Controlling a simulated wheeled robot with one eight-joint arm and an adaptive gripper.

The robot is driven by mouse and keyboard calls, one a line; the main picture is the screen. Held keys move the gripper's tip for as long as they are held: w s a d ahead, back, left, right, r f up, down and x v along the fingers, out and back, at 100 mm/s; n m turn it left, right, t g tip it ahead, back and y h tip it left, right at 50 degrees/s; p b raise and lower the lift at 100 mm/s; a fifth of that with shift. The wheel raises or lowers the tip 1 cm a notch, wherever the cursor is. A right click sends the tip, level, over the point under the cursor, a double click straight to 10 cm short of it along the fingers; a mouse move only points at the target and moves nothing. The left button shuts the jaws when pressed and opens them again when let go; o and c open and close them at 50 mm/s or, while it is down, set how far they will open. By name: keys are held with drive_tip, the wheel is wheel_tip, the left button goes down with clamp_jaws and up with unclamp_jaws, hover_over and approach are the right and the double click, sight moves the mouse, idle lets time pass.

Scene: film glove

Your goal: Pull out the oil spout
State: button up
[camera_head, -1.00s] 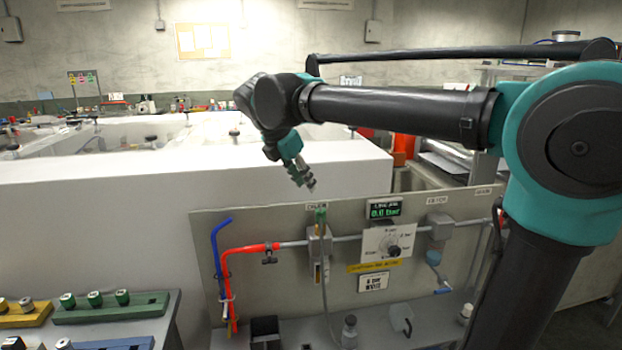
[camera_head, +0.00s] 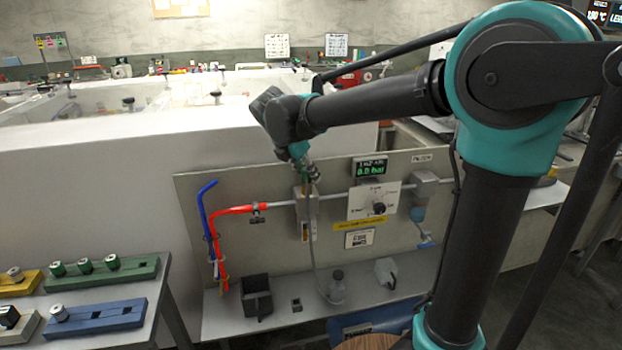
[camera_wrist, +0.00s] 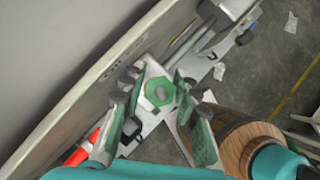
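The oil spout appears to be the green hexagonal fitting (camera_wrist: 160,91) on top of the grey block (camera_head: 307,206) on the pipe panel. In the head view its top is mostly hidden by my gripper (camera_head: 308,172), which points down just above the block. In the wrist view my gripper (camera_wrist: 158,88) is open, with one finger on each side of the green fitting. Gaps show between the fingers and the fitting, so I see no grip on it. A thin tube (camera_head: 316,265) hangs from the block down to the shelf.
The panel (camera_head: 275,175) carries a red hose (camera_head: 226,212), a blue hose (camera_head: 204,205), a gauge display (camera_head: 370,168) and a dial (camera_head: 376,206). A black bin (camera_head: 257,297) and a bottle (camera_head: 337,288) stand on the shelf below. Free air lies above the panel.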

drive_tip(key=shift+x, duration=1.35)
clamp_jaws()
